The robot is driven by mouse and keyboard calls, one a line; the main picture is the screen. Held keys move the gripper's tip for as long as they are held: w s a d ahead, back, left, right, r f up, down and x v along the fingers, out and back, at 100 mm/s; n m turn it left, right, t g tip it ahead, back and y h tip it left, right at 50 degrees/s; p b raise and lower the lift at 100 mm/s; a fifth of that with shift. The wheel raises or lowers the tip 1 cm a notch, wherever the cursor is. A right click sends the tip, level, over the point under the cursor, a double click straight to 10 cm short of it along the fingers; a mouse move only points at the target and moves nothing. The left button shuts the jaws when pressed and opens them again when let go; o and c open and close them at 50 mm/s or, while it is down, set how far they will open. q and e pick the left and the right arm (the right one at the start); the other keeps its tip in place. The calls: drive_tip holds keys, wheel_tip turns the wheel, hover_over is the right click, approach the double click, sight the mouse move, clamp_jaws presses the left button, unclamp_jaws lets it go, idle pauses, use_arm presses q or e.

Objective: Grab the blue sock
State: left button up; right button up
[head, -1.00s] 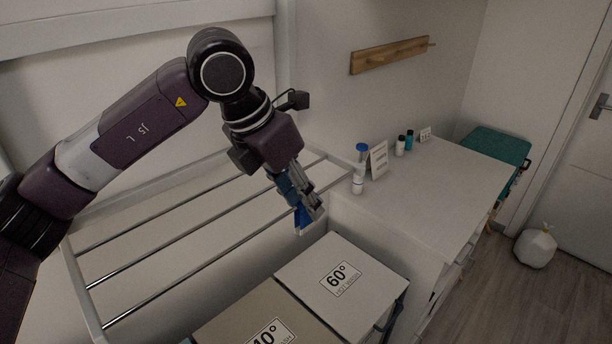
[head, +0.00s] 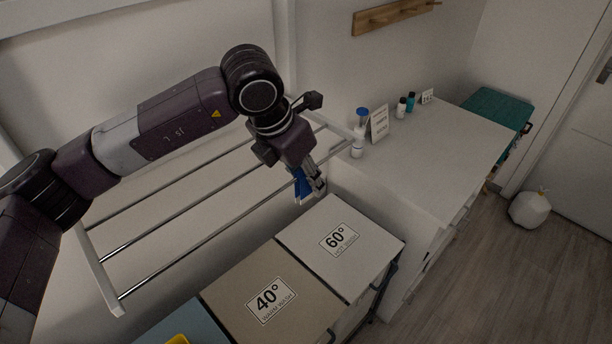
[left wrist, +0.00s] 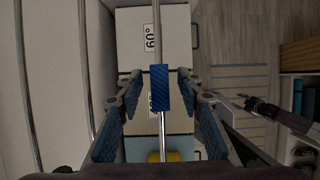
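The blue sock (left wrist: 159,88) hangs over a thin metal rail (left wrist: 162,128) of the drying rack. In the left wrist view it lies between the spread fingers of my left gripper (left wrist: 159,83), with a gap on each side. In the head view the sock (head: 302,187) is partly hidden behind my left gripper (head: 314,183), which points down over the rack's right end. My left gripper is open and holds nothing. A dark jointed part at the right of the left wrist view looks like my right gripper (left wrist: 262,108); its finger state is too small to tell.
Below the rack stand hampers with lids marked 60° (head: 365,262) and 40° (head: 235,285), and a bluish one (head: 185,328). A white counter (head: 440,165) to the right holds bottles and a sign (head: 379,122).

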use_arm(q)
clamp_jaws()
idle(0.3)
drive_tip(key=shift+r, duration=0.1)
